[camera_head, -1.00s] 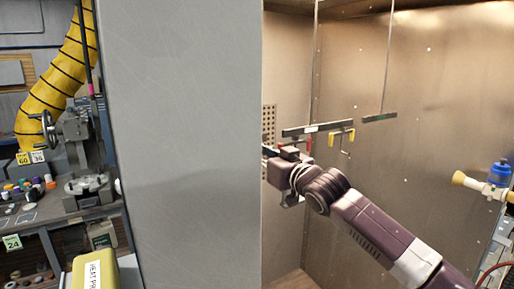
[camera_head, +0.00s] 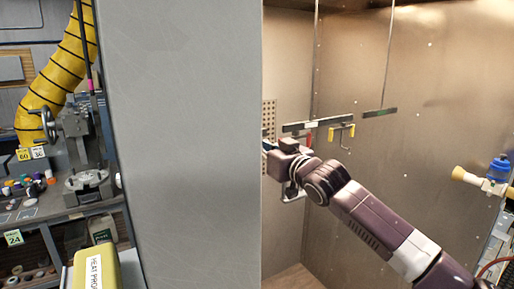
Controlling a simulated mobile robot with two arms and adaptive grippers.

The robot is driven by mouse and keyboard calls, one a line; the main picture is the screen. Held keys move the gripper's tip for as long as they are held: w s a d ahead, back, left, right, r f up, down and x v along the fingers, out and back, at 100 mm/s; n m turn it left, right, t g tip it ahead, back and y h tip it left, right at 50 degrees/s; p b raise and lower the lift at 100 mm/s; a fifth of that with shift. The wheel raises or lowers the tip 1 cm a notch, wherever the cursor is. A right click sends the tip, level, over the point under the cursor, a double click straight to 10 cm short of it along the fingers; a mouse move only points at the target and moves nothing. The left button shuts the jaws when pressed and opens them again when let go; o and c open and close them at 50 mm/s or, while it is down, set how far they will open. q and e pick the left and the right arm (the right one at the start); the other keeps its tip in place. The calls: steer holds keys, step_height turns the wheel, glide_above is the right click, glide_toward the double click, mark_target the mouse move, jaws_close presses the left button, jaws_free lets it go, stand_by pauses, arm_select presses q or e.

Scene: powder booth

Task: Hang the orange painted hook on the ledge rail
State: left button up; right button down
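A dark ledge rail (camera_head: 318,124) hangs on a thin rod inside the booth. I cannot make out a clearly orange hook. My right gripper (camera_head: 269,150) is below and left of the rail, at the edge of the grey panel. The panel hides its fingertips, so I cannot tell whether it is open or holds anything. A small blue patch shows there. My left gripper is not in view.
A tall grey panel (camera_head: 185,140) blocks the middle of the view. A second dark bar (camera_head: 379,112) hangs to the right. A yellow box (camera_head: 97,270) is at front left.

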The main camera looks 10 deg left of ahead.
steer(key=shift+s+d+r, duration=0.1)
steer(key=shift+s+r, duration=0.1)
steer(key=shift+r, duration=1.45)
steer(key=shift+s+d+f+b, duration=0.2)
steer(key=shift+b, duration=0.2)
steer(key=b+v, duration=0.3)
steer(key=v, duration=0.5)
steer(key=shift+d+r, duration=0.15)
steer(key=shift+r, duration=0.05)
steer(key=shift+f, duration=0.1)
